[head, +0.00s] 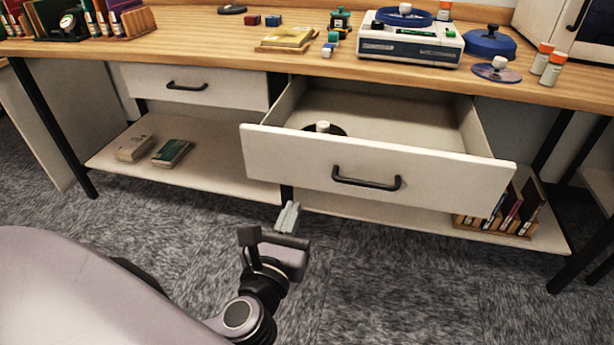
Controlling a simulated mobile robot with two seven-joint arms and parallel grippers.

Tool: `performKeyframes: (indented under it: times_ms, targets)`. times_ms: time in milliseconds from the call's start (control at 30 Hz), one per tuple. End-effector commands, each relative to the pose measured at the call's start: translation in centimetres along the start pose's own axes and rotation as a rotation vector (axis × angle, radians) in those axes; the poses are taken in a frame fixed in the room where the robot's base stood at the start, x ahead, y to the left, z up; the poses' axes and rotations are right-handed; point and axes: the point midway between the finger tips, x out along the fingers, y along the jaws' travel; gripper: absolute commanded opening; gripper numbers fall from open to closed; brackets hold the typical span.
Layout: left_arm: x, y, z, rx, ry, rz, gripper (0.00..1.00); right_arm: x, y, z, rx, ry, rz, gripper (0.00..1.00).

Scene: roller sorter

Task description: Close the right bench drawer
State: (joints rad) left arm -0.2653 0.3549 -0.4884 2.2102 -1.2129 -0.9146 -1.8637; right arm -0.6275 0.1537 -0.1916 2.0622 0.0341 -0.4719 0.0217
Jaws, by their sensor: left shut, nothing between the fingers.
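The right bench drawer (290,148) is pulled well out from under the wooden bench top. It has a white front with a black bar handle (366,179). A dark round thing with a white knob (322,127) lies inside it, partly hidden by the front panel. My left gripper (290,215) is shut and empty, in front of the drawer and below its front, left of the handle. It appears apart from the drawer. My right gripper is not in view.
The left drawer (220,90) is shut. A lower shelf (225,172) holds two small boxes on the left and books (510,210) on the right. The bench top (200,52) carries a white device (410,42), blue lids and small bottles. Grey carpet in front is clear.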

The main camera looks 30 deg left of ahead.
Motion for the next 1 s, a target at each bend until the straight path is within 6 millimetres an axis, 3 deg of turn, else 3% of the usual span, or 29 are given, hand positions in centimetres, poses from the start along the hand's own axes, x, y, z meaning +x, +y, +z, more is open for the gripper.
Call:
performKeyframes:
  times_ms: [500,700,1000]
  targets:
    - [9.0,0.0,-0.1,-0.003,0.0,0.001,0.0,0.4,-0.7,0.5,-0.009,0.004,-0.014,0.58]
    - [10.5,0.0,-0.1,-0.002,0.0,-0.001,0.0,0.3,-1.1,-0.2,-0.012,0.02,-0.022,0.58]
    - [10.8,0.0,-0.1,-0.002,0.002,-0.001,0.0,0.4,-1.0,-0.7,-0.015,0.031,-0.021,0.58]
